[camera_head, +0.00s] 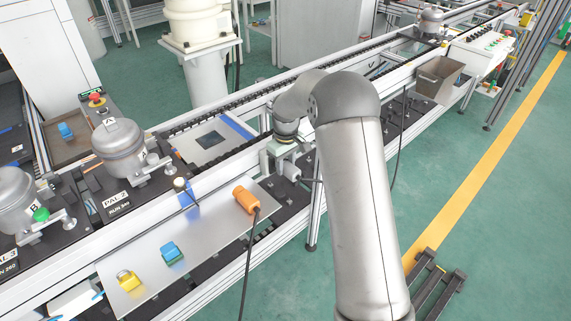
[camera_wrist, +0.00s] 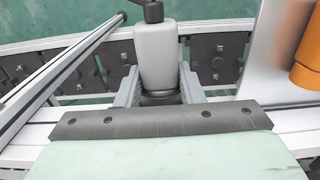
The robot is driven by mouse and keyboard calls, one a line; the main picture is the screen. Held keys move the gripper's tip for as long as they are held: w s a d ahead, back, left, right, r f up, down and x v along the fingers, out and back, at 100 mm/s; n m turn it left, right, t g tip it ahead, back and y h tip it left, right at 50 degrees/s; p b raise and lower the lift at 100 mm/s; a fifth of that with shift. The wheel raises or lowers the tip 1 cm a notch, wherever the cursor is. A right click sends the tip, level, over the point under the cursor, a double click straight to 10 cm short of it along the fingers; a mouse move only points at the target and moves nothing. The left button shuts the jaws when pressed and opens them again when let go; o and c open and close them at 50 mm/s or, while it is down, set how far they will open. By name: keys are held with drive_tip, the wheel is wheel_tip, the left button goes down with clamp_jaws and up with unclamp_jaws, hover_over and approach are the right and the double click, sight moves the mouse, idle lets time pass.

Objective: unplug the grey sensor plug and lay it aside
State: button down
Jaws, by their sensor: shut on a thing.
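The grey sensor plug (camera_wrist: 156,52) is a light grey, rounded body between the two fingers of my gripper (camera_wrist: 158,85) in the wrist view. A black part and a dark cable end show at its far end, and a dark ring shows at its near end. In the head view my gripper (camera_head: 283,160) is at the rail side, right of the metal shelf, with the grey plug (camera_head: 292,172) at its tip. My gripper is shut on the plug. Whether the plug still sits in a socket cannot be told; its near end is partly hidden by the gripper.
An orange plug (camera_head: 246,200) with a black cable lies on the metal shelf (camera_head: 205,235). A blue block (camera_head: 172,253) and a yellow block (camera_head: 130,281) sit further left. Bare shelf lies between them. Compressors (camera_head: 120,145) stand on pallets behind. A brown bin (camera_head: 438,80) hangs at the right.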

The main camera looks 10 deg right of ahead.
sight(297, 172)
drive_tip(key=shift+s+d+b, duration=0.2)
drive_tip(key=shift+s+d, duration=0.25)
drive_tip(key=shift+s, duration=0.3)
drive_tip(key=shift+s+d+b, duration=0.2)
drive_tip(key=shift+s+d, duration=0.25)
drive_tip(key=shift+s, duration=0.3)
drive_tip(key=shift+s+d+b, duration=0.2)
drive_tip(key=shift+s+d, duration=0.25)
drive_tip(key=shift+s, duration=0.3)
drive_tip(key=shift+r, duration=0.1)
